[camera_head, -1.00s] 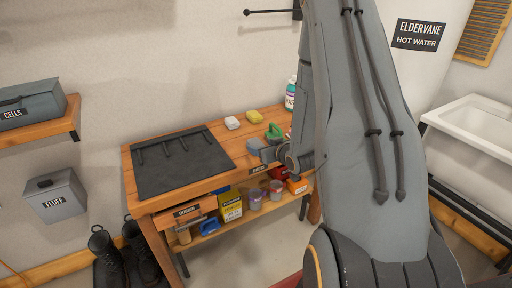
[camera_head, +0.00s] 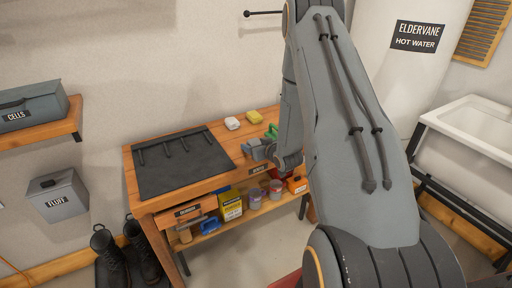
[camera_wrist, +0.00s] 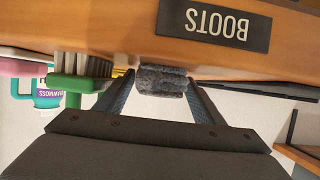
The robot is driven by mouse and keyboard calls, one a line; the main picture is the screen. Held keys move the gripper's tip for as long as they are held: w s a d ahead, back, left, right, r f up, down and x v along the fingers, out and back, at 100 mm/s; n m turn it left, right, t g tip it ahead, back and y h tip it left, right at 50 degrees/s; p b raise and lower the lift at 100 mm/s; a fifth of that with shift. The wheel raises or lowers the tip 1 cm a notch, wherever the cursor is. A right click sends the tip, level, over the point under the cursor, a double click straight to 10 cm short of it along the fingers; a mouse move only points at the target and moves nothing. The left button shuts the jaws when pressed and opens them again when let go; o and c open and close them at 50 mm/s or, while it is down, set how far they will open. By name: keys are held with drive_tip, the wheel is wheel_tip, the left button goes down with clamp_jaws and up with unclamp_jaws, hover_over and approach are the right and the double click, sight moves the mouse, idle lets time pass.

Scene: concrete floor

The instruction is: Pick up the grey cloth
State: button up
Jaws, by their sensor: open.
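The grey cloth (camera_wrist: 160,78) is a small, fuzzy, dark grey bundle on the workbench top, close to the front edge above the BOOTS label (camera_wrist: 214,24). In the wrist view, which is upside down, it shows between the tips of my gripper (camera_wrist: 159,84). The two fingers are open, one on each side of it, with gaps visible; I cannot tell how far the tips reach past it. In the head view my gripper (camera_head: 258,149) is at the bench's front right, and I cannot make out the cloth there.
A dark mat (camera_head: 182,165) covers the bench's left part. A white block (camera_head: 232,123) and a yellow sponge (camera_head: 254,118) lie behind. Cans and boxes fill the shelf (camera_head: 215,228) below.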

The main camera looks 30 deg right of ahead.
drive_tip(key=shift+c, duration=0.5)
drive_tip(key=c, duration=1)
drive_tip(key=shift+c, duration=0.2)
drive_tip(key=shift+r, duration=0.15)
